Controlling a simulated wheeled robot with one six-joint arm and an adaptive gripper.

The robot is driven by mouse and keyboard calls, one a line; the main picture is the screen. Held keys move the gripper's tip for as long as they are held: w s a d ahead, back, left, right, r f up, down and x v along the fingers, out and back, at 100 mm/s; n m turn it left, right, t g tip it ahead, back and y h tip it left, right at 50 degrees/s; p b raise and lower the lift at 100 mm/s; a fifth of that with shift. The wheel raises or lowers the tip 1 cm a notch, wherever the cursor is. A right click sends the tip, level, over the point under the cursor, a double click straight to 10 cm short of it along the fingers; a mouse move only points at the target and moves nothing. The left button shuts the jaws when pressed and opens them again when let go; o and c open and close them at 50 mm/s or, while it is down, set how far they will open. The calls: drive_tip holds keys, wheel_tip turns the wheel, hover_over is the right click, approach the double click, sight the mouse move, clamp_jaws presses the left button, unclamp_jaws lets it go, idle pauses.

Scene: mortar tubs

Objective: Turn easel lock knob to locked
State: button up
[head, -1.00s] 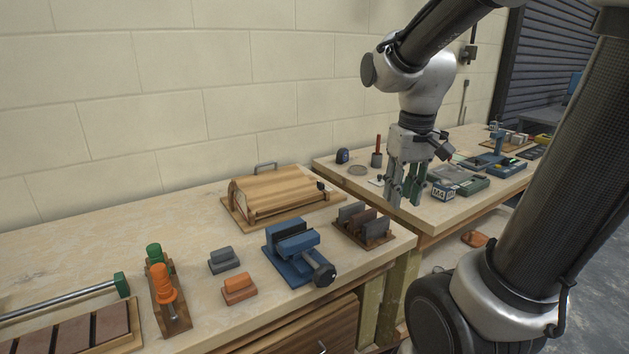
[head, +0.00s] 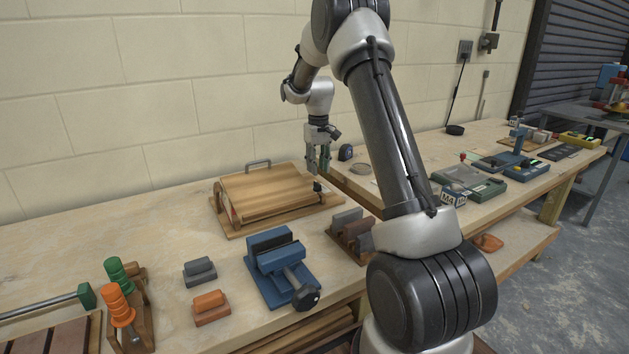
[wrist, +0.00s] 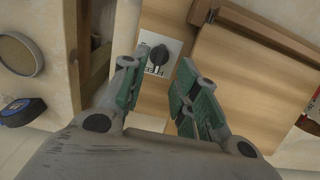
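The easel is a wooden box-like unit (head: 262,197) on a wooden base, at the back of the near bench in the head view. Its lock knob is a small black knob at the right end (head: 318,186). In the wrist view the black knob (wrist: 159,55) sits on a white plate (wrist: 168,48) with lettering, partly covered, so I cannot read it all. My gripper (head: 318,169) is above the knob in the head view. In the wrist view its green-padded fingers (wrist: 155,85) are apart, with the knob showing between and beyond them. Nothing is between the pads.
A blue vise (head: 278,268), a rack of blocks (head: 350,232), a grey block (head: 200,271) and an orange block (head: 209,307) stand in front. A tape measure (head: 345,152) is on the bench behind. A metal handle (head: 257,165) rises behind the easel's top.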

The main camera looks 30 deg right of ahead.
sight(318, 183)
wheel_tip(318, 183, down, 6)
idle(0.4)
clamp_jaws()
